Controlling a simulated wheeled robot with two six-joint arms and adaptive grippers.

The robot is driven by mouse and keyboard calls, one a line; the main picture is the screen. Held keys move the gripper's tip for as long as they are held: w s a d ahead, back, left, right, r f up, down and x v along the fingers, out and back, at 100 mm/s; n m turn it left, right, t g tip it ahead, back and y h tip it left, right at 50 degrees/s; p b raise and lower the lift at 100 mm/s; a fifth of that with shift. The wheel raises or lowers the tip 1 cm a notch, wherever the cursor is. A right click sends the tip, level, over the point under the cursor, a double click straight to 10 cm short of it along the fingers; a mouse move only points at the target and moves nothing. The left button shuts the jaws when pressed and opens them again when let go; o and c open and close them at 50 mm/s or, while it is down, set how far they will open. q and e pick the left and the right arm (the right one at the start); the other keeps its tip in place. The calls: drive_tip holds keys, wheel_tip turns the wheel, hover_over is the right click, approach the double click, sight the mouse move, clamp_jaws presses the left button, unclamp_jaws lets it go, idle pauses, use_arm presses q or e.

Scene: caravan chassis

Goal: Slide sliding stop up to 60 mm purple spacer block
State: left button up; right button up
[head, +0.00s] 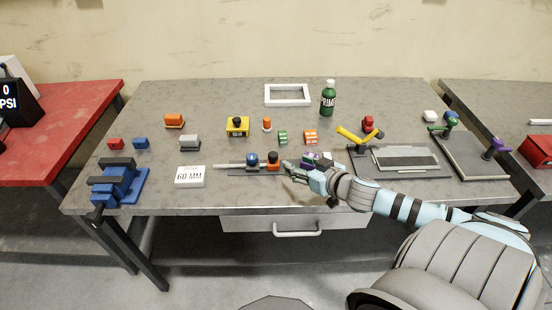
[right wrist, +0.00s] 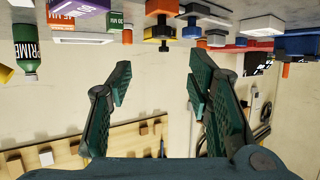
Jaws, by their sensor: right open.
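A thin rail (head: 226,166) lies near the table's front edge. On it sit a blue carriage with a dark round top (head: 252,160) and an orange piece with a dark top (head: 272,161); I cannot tell for sure which is the sliding stop. The purple spacer block (head: 309,156) is to their right, partly hidden by my right gripper (head: 287,167). In the right wrist view, which is upside down, the right gripper (right wrist: 160,80) is open with nothing between its fingers. My left gripper is not in view.
A white 60 MM card (head: 190,176) lies left of the rail and a blue vise (head: 120,183) stands further left. Green (head: 283,137) and orange (head: 310,137) blocks sit behind the rail. A green bottle (head: 328,100) stands at the back.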

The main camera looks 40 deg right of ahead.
drive_tip(key=b, duration=0.4)
approach(274, 155)
drive_tip(key=shift+w+f, duration=0.65)
drive_tip(key=x, duration=0.2)
drive_tip(key=b+x, duration=0.1)
drive_tip(key=x, duration=0.2)
drive_tip(key=b+x, duration=0.1)
drive_tip(key=x, duration=0.1)
drive_tip(key=shift+w+d+r, duration=0.1)
drive_tip(key=shift+w+r, duration=0.1)
drive_tip(key=shift+w, duration=0.2)
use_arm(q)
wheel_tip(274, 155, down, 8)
use_arm(e)
drive_tip(key=shift+r, duration=0.1)
clamp_jaws()
